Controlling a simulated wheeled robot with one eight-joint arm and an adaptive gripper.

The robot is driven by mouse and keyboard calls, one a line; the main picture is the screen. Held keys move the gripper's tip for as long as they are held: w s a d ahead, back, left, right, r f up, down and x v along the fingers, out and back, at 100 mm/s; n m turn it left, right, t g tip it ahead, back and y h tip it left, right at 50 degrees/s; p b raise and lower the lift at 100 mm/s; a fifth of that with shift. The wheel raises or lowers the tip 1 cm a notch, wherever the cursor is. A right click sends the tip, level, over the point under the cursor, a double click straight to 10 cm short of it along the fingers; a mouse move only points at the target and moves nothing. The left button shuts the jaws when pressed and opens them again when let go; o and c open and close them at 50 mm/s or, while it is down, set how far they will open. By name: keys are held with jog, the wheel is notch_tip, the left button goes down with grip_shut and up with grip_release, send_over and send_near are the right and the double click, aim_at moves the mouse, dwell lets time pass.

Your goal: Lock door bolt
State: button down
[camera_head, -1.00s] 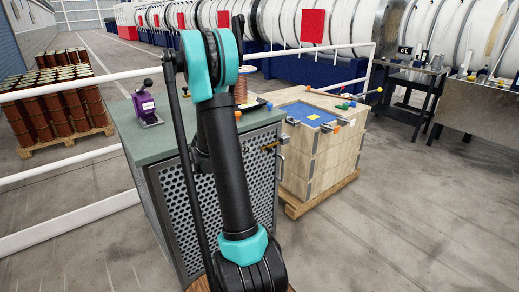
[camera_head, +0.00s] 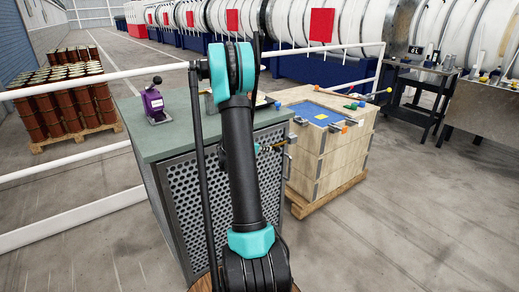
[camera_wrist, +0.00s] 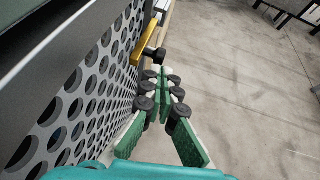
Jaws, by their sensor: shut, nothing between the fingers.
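The cabinet door (camera_wrist: 75,95) is a grey perforated panel along the left of the wrist view. A yellow bar (camera_wrist: 146,34) with a dark round knob (camera_wrist: 154,54), apparently the bolt, sits at the door's far edge. My gripper (camera_wrist: 161,73), with green fingers and black joints, is shut and empty. Its tips appear just short of the knob in the picture; whether they touch it I cannot tell.
The green-topped cabinet (camera_head: 168,138) carries a purple device (camera_head: 154,104). A wooden crate (camera_head: 338,152) on a pallet stands close to its right. White rails (camera_head: 75,82) run behind and left. The floor (camera_head: 420,220) at right is clear.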

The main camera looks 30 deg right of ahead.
jog(key=shift+x, duration=2.25)
jog(key=d, duration=0.5)
jog(key=shift+w+d, duration=0.2)
jog(key=shift+d, duration=0.2)
jog(key=shift+r, duration=0.1)
send_near(276, 149)
notch_tip(276, 149, up, 3)
jog(key=shift+s+a, duration=0.35)
jog(key=shift+s, duration=0.1)
